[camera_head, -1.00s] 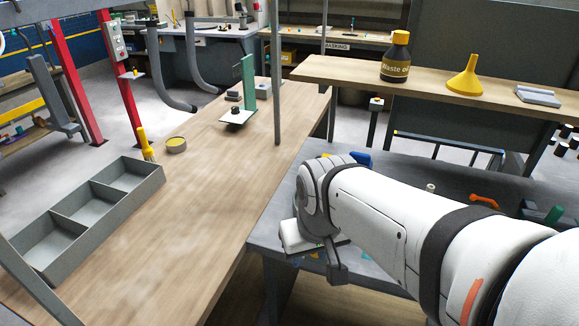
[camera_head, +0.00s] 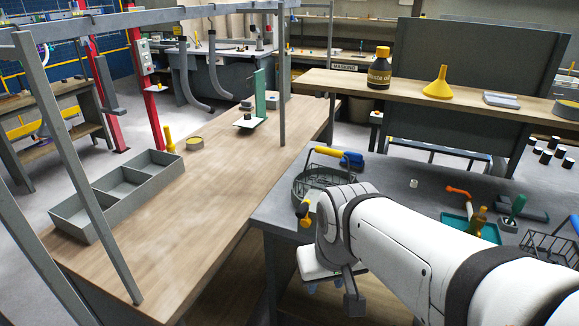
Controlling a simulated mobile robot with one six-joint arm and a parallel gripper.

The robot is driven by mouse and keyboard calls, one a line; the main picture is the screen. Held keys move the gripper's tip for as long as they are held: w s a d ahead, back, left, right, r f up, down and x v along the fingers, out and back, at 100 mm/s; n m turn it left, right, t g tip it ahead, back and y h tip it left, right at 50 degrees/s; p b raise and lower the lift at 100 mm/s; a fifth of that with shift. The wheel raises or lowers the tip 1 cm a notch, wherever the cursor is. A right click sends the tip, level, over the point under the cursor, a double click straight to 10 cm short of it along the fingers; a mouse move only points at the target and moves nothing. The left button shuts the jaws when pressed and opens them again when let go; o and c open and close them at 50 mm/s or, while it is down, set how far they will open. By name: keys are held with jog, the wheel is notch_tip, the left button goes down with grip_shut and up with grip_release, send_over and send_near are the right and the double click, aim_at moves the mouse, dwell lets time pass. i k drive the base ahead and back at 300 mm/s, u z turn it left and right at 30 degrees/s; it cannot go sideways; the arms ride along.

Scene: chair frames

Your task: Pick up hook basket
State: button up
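A dark wire basket (camera_head: 330,178) sits on the grey table behind my arm, with a yellow-handled tool at its top and my wrist covering its lower right part. A second dark wire basket (camera_head: 549,247) stands on the same table at the right edge, partly cut off. I cannot tell which one is the hook basket. My gripper (camera_head: 318,284) hangs at the front edge of the grey table, pointing down, apart from the right basket. Its fingers are small and mostly hidden under the white hand, so their opening does not show.
The grey table (camera_head: 400,175) also holds a teal tray (camera_head: 456,229), an orange-handled tool (camera_head: 459,191) and a green tool (camera_head: 515,207). A wooden bench (camera_head: 205,205) on the left carries a grey divided tray (camera_head: 97,214). Grey frame posts stand at the left.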

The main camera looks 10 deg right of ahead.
aim_at(338, 154)
jog(key=z, duration=0.1)
jog(key=i, duration=0.9)
jog(key=u, duration=0.05)
